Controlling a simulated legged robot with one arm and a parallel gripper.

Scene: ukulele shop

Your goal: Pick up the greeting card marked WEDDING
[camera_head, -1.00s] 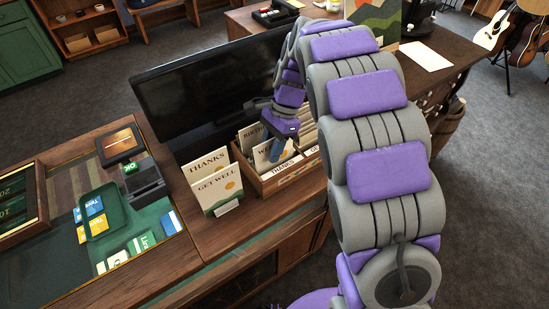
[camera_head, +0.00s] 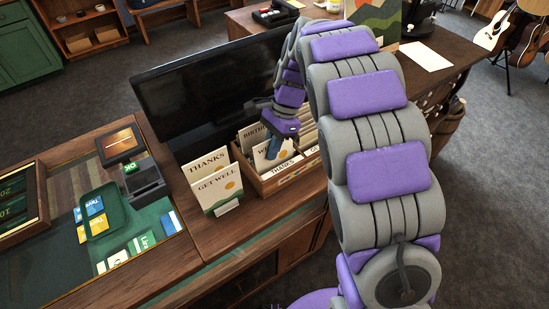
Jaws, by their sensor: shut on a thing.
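The card starting with "W" (camera_head: 263,158) stands in the wooden card box (camera_head: 270,187), in front of a card starting "BIRTH" (camera_head: 252,136). The rest of its word is hidden behind my gripper. My gripper (camera_head: 274,148) is over the box, pointing down, with its jaws shut on the top of this W card, which I take as the WEDDING card. The card looks slightly tilted and its lower part is still among the other cards.
A stand with THANKS (camera_head: 207,161) and GET WELL (camera_head: 219,186) cards is left of the box. A dark monitor (camera_head: 200,85) stands behind. A card reader (camera_head: 146,180) and a green tray (camera_head: 104,214) are further left on the counter.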

